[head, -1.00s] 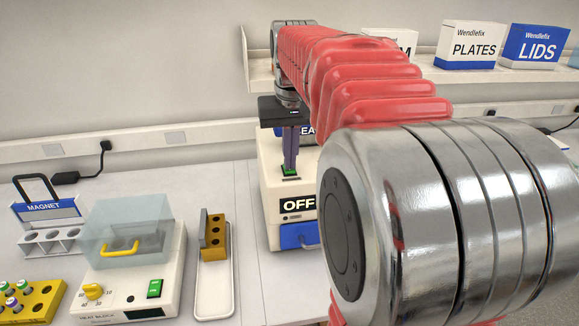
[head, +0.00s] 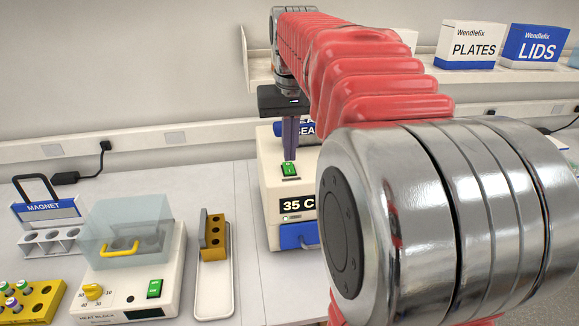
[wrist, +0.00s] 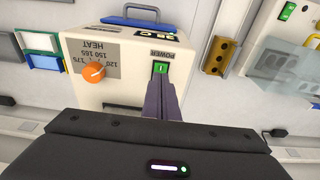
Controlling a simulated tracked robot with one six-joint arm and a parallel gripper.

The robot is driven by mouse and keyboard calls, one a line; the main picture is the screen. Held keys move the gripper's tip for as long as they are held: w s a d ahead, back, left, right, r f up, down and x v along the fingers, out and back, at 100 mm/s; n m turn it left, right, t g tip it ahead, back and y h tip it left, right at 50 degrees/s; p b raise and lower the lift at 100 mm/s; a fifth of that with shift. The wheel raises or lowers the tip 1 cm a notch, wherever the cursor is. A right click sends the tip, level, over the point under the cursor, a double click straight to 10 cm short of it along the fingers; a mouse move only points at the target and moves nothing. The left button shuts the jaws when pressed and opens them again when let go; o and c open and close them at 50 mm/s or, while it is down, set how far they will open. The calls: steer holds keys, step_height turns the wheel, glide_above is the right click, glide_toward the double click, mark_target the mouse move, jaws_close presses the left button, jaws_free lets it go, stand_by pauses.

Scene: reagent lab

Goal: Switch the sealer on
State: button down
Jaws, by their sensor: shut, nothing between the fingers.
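The sealer (head: 266,190) is a cream box with a blue drawer front, standing on the bench behind my arm. Its display (head: 298,204) reads "35 C". Its green power switch (head: 289,169) is on the top, and a small light by the display looks lit. My gripper (head: 289,158) is shut and empty, pointing down with its purple fingertips just above or at the switch; I cannot tell if they touch. In the wrist view the switch (wrist: 161,68) shows just beyond the fingertips, labelled POWER, with an orange heat knob (wrist: 94,72) to its left.
A heat block (head: 130,265) with a clear cover, a white tray (head: 213,300) with a yellow rack, and a magnet stand (head: 50,230) stand left of the sealer. A shelf (head: 480,76) with boxes runs behind. My arm hides the bench to the right.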

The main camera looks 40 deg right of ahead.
mark_target(290, 171)
steer(key=shift+r, duration=2.25)
steer(key=shift+s, duration=0.1)
